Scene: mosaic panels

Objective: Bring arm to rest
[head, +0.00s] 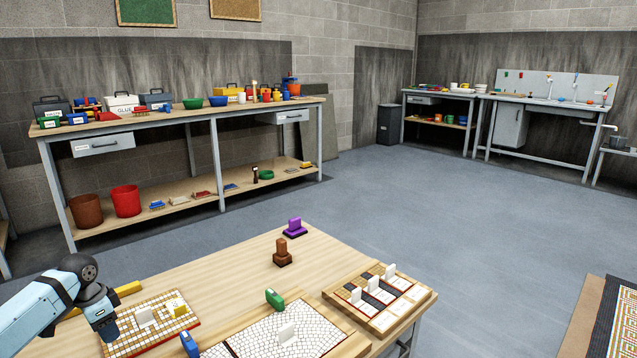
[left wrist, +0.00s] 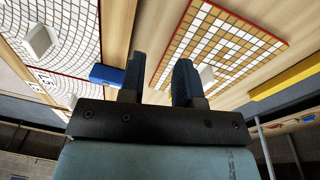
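My left arm comes in from the left in the head view, and its gripper (head: 104,320) is over the left edge of the tan-grid mosaic panel (head: 152,342). In the left wrist view the two dark blue fingers (left wrist: 160,78) stand apart with nothing between them. The tan-and-white panel (left wrist: 225,38) with its red edge lies beyond the fingers there. A white handle piece (head: 145,316) and a yellow piece (head: 178,306) are on this panel. My right gripper is in neither view.
The table (head: 225,270) also holds a white mosaic panel (head: 300,335), a panel with dark strips (head: 385,318), a green piece (head: 274,298), a blue piece (head: 189,344), a brown piece (head: 282,253) and a purple piece (head: 294,228). A yellow bar (head: 127,288) lies behind the left panel.

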